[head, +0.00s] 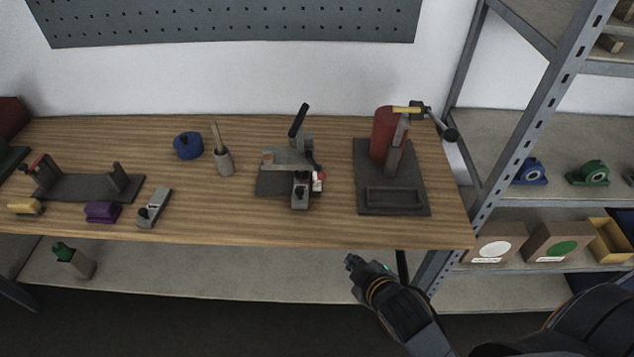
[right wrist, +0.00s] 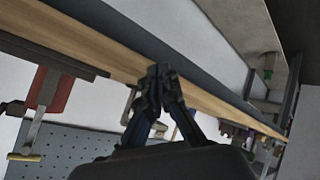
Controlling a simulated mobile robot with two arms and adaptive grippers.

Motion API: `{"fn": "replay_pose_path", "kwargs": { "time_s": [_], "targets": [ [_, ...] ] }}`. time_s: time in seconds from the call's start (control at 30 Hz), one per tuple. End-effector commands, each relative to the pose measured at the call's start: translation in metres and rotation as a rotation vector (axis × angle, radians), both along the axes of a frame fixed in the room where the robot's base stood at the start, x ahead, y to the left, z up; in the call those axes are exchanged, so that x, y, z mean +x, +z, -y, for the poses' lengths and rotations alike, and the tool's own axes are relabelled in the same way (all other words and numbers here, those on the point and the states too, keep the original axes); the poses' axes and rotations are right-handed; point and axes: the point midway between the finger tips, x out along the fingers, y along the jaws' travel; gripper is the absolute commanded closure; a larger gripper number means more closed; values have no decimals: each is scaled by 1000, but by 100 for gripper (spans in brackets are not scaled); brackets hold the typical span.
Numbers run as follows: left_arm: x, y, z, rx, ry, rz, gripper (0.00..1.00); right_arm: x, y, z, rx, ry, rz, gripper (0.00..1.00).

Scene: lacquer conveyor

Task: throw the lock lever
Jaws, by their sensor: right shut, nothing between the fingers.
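Two fixtures on the bench carry levers, and I cannot tell which is the lock lever. The middle one is a grey clamp-like fixture (head: 285,160) with a black-handled lever (head: 298,120) standing up, tilted slightly right, and a small red and white part at its front.
A metal shelf upright (head: 540,120) stands close at the bench's right end.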

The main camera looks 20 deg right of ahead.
Motion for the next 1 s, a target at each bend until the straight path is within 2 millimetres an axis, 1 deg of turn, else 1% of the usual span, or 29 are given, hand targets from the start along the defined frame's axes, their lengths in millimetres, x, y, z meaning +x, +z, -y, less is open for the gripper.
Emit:
{"fn": "replay_pose_path", "kwargs": {
  "time_s": [0.03,0.2,0.3,0.4,0.5,0.6,0.73,0.87,1.0],
  "targets": [
    [0,0,0,0,0,0,100,11,13,-1,-51,47,71,100],
    [0,0,0,0,0,0,100,42,58,-10,-275,225,334,100],
    [0,0,0,0,0,0,100,54,82,-21,-423,333,496,100],
    [0,0,0,0,0,0,100,58,99,-33,-542,416,626,100],
    [0,0,0,0,0,0,100,59,109,-41,-615,464,705,100],
    [0,1,0,0,0,0,100,59,115,-46,-647,485,743,100],
    [0,5,0,0,0,0,100,69,117,-48,-654,488,751,100],
    [0,13,0,0,0,0,100,90,120,-53,-653,486,752,100],
    [0,22,0,0,0,0,100,119,122,-60,-650,484,750,100]
  ]
}}
